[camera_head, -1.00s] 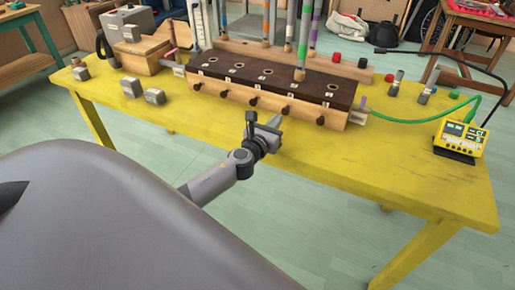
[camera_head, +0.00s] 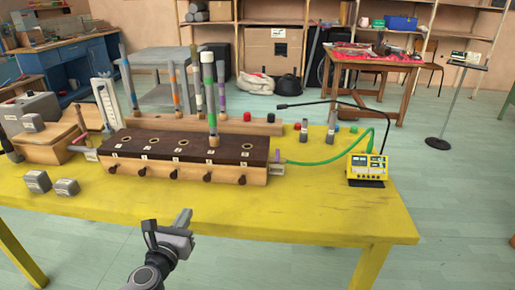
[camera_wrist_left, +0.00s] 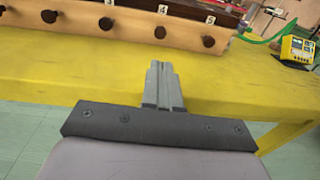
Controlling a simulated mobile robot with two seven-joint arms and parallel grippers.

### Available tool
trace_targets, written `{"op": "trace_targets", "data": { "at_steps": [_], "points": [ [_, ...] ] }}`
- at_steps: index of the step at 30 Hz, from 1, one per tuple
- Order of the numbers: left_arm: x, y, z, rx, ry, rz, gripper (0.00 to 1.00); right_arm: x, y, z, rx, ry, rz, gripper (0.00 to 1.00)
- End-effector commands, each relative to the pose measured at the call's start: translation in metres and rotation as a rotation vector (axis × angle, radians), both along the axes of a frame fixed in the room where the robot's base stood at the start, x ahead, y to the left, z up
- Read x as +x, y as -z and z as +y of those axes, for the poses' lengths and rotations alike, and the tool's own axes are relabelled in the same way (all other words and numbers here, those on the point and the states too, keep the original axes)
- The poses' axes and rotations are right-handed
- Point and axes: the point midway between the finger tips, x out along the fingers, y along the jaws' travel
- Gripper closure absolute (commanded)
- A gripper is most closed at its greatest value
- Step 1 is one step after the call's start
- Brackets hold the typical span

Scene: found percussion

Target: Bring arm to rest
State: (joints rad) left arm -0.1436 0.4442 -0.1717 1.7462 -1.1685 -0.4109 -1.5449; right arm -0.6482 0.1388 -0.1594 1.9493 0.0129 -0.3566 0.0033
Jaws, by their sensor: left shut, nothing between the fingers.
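My left gripper (camera_head: 168,228) is at the front edge of the yellow table (camera_head: 330,222) in the head view, in front of the wooden box. In the left wrist view its two fingers (camera_wrist_left: 163,75) are together with nothing between them. The box (camera_head: 185,160) has a dark top with numbered holes and several dark knobs along its front; the front and knobs also show in the left wrist view (camera_wrist_left: 150,22). A grey tube with a green band (camera_head: 209,100) stands upright at the box top. My right gripper is not in view.
Small grey blocks (camera_head: 37,181) lie left of the gripper. A yellow meter (camera_head: 367,168) with a green cable (camera_head: 320,162) stands at the table's right. A wooden rack with coloured tubes (camera_head: 190,122) is behind the box. The table's front right is clear.

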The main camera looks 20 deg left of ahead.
Motion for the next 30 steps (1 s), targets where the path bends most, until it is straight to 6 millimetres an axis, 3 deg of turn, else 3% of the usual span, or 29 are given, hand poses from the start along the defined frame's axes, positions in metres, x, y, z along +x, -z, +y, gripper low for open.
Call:
{"op": "trace_targets", "data": {
  "at_steps": [5,8,14,19,24,30],
  "points": [
    [-0.005,0.006,-0.004,-0.085,-0.002,0.011,1.0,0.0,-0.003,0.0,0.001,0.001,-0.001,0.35],
    [-0.019,0.021,-0.014,-0.307,-0.015,0.037,1.0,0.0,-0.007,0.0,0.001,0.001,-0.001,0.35],
    [-0.067,0.062,-0.05,-1.053,-0.134,0.108,1.0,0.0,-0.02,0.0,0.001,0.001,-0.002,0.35],
    [-0.114,0.088,-0.085,-1.709,-0.342,0.142,1.0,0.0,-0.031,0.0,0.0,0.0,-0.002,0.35],
    [-0.158,0.099,-0.119,-2.302,-0.626,0.125,1.0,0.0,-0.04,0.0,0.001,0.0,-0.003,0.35],
    [-0.189,0.101,-0.144,-2.731,-0.907,0.062,1.0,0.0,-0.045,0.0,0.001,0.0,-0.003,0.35]
  ]
}}
